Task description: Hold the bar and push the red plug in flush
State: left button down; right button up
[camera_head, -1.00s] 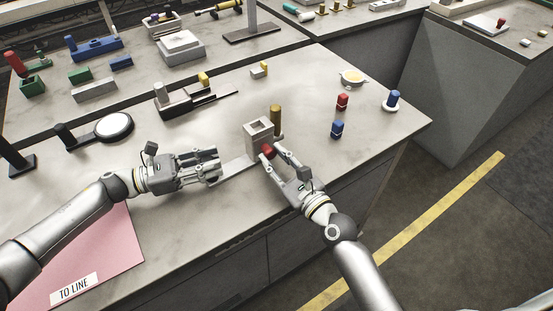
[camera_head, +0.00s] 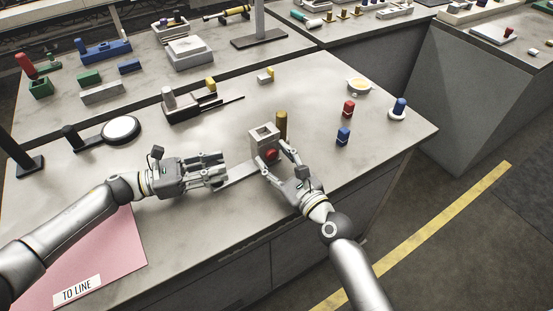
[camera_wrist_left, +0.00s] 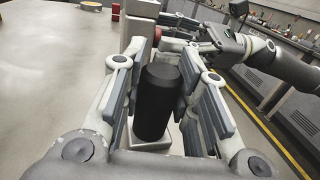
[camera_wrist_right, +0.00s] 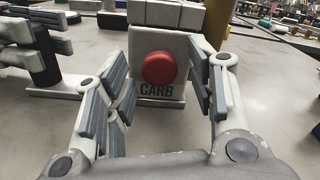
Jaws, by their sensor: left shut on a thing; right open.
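My left gripper (camera_head: 222,172) is shut on a black upright handle (camera_wrist_left: 158,100) at the bar's left end. My right gripper (camera_head: 279,155) is open in front of the block, fingers either side of the plug and apart from it.
A brass post (camera_head: 281,124) stands just behind the block. A red peg (camera_head: 348,108), a blue peg (camera_head: 343,136) and another blue peg on a white base (camera_head: 398,108) stand to the right. A pink mat (camera_head: 115,250) lies front left. The bench between is clear.

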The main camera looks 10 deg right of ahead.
pick_arm(q)
jog(key=shift+f, duration=0.15)
pick_arm(e)
jog(key=v, duration=1.2)
pick_arm(q)
jog(key=c, duration=1.1)
grip_release()
jog(key=shift+o, duration=0.2)
jog(key=shift+a, duration=0.1)
jog(key=a, duration=0.4)
jog(key=s+a, duration=0.1)
jog(key=a, duration=0.6)
jog(key=shift+s+a, duration=0.35)
jog(key=shift+s, duration=0.05)
